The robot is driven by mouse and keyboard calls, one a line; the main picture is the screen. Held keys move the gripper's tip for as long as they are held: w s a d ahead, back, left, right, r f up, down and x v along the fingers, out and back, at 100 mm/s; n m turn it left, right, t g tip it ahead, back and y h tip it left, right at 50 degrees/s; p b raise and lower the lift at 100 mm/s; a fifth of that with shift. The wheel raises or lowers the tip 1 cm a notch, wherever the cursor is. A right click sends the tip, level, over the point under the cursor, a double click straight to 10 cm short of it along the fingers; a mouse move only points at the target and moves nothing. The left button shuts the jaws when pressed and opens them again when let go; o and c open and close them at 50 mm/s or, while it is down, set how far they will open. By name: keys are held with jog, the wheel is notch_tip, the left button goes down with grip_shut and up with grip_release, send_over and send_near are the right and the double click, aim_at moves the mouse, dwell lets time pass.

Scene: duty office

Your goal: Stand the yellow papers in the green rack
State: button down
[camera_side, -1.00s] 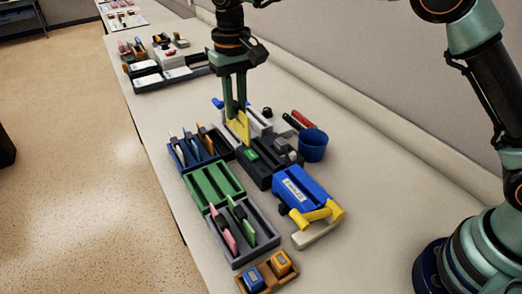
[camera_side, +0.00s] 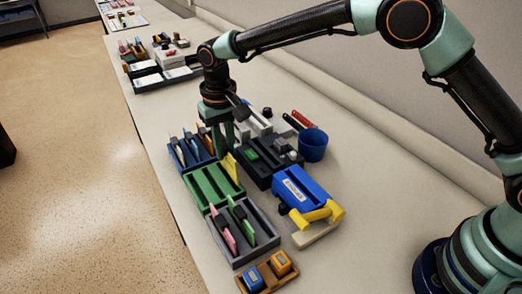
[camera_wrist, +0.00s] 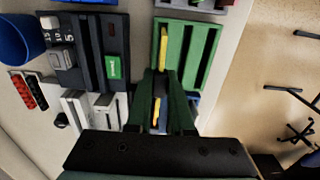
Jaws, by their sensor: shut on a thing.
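The yellow papers (camera_side: 232,167) are a thin upright sheet, held at the far end of the green rack (camera_side: 205,190). In the wrist view the papers (camera_wrist: 163,48) show edge-on, in line with the leftmost slot of the green rack (camera_wrist: 204,28). I cannot tell whether their lower edge rests on the slot floor. My gripper (camera_side: 233,150) points down and is shut on the papers. In the wrist view its fingers (camera_wrist: 160,85) stand on both sides of them and hide part of them. The other rack slots look empty.
A blue rack (camera_side: 190,152) with several upright items stands close behind the green rack. A grey rack (camera_side: 244,232) with pink and green items stands in front. A dark tray (camera_side: 262,170) and a blue block (camera_side: 303,190) are to the right.

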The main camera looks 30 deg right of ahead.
aim_at(228, 171)
jog(key=shift+f, duration=2.05)
jog(key=c, duration=0.7)
grip_release()
jog(key=shift+r, duration=4.5)
